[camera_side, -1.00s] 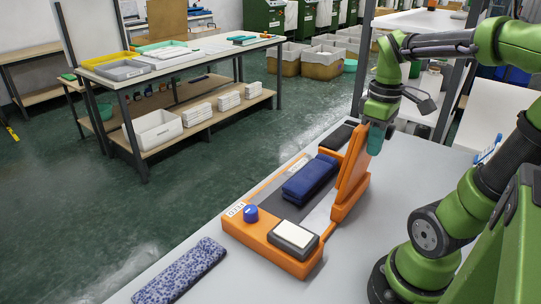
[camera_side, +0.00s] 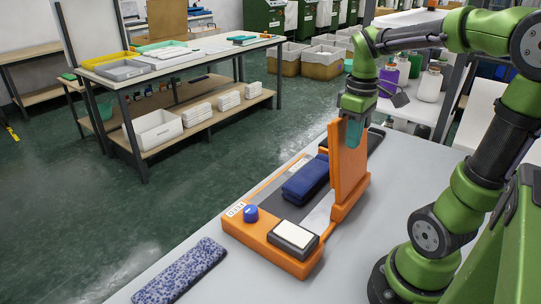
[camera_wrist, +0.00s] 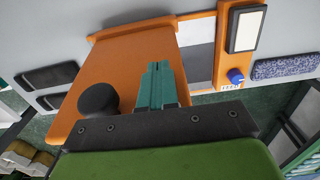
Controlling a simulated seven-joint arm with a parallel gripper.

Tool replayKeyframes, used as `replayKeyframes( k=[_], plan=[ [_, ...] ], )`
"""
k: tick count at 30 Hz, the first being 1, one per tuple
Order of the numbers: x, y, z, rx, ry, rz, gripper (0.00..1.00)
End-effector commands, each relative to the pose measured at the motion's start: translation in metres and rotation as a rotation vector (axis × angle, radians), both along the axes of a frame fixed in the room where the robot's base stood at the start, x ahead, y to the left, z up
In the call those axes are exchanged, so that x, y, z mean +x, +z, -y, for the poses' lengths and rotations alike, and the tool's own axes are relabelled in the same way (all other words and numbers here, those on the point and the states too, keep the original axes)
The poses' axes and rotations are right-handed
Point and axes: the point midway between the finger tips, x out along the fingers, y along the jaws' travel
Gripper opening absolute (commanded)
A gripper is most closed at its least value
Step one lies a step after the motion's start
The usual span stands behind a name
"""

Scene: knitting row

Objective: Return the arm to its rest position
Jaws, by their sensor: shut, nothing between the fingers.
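The flap stands raised on the right side of the orange-framed device (camera_side: 261,241). In the wrist view my shut fingers (camera_wrist: 160,68) lie over the flap's face (camera_wrist: 118,66), beside a round black knob (camera_wrist: 98,100). I cannot tell whether the fingers touch the flap. A folded dark blue textile (camera_side: 306,179) lies on the device bed.
The device carries a blue knob (camera_side: 251,213) and a white-topped pad (camera_side: 293,235). A speckled blue textile (camera_side: 181,271) lies at the table's front left. A dark pad (camera_side: 374,140) lies behind the flap. The grey table (camera_side: 375,215) is clear right of the device.

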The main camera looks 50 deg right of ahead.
Motion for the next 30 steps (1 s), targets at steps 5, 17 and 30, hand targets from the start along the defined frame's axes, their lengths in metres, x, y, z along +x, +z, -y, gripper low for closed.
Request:
replayKeyframes(
  k=[5, 17, 30],
  plan=[
    [0.0, 0.0, 0.0, 0.0, 0.0, 0.0, 0.0],
    [-0.001, 0.0, 0.0, 0.0, 0.0, 0.0, 0.0],
    [0.0, 0.01, 0.0, -0.001, 0.001, 0.003, 0.0]
  ],
)
